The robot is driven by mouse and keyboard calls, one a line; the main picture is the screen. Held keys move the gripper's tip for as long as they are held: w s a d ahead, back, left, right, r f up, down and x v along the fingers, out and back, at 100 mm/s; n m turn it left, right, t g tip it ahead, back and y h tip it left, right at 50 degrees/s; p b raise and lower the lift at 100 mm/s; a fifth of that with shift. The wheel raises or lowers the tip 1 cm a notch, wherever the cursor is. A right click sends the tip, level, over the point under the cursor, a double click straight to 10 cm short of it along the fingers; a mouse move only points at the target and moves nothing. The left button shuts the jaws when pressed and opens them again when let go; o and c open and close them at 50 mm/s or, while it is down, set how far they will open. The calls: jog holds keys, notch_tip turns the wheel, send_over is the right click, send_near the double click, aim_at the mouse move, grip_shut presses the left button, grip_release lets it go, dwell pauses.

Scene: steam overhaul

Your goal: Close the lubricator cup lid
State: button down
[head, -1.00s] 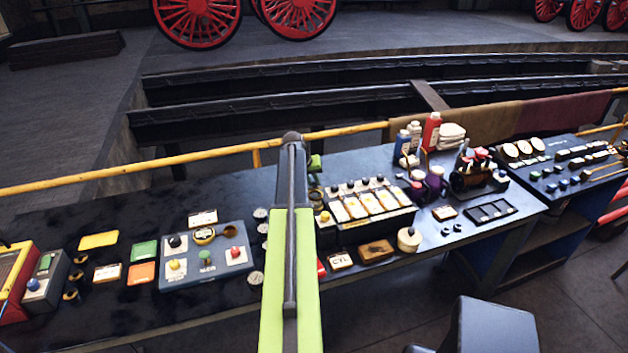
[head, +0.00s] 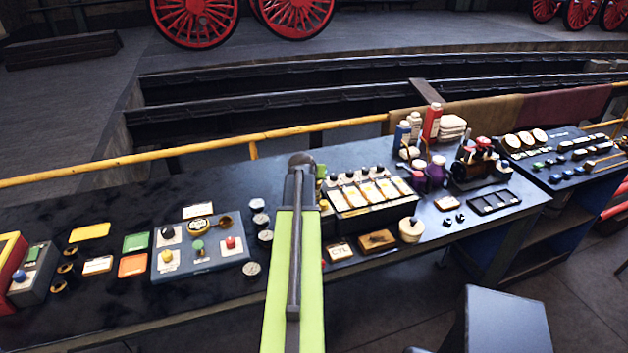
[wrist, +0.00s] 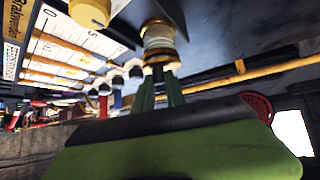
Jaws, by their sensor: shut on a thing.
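In the wrist view a cup-like fitting (wrist: 158,40) with a pale glassy body and brass bands, which looks like the lubricator cup, stands out from the bench gear. A brass cap, apparently the lid (wrist: 160,66), is at its end near my fingers. My gripper (wrist: 160,82) shows two dark green fingers close around this brass end, shut on it. Whether the lid sits flat on the cup cannot be seen. In the head view my own green arm hides the gripper and most of the cup.
A sloped panel (head: 375,212) with white cards and black knobs stands right of my arm. A blue-grey button panel (head: 195,262) lies left of it. Small round gauges (head: 258,221) sit close by. A yellow rail (head: 215,148) runs behind the bench.

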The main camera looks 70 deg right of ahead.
jog(key=shift+s+a+f+t+h+b, duration=0.15)
jog(key=shift+a+f+t+h+b, duration=0.15)
jog(key=shift+f+t+h+b, duration=0.5)
jog(key=shift+r+g+b, duration=0.25)
jog(key=shift+g+b, duration=0.05)
jog(key=shift+b, duration=0.05)
jog(key=shift+r, duration=0.1)
jog(key=c, duration=1.4)
grip_release()
jog(key=shift+o, duration=0.2)
jog(key=shift+r, duration=0.1)
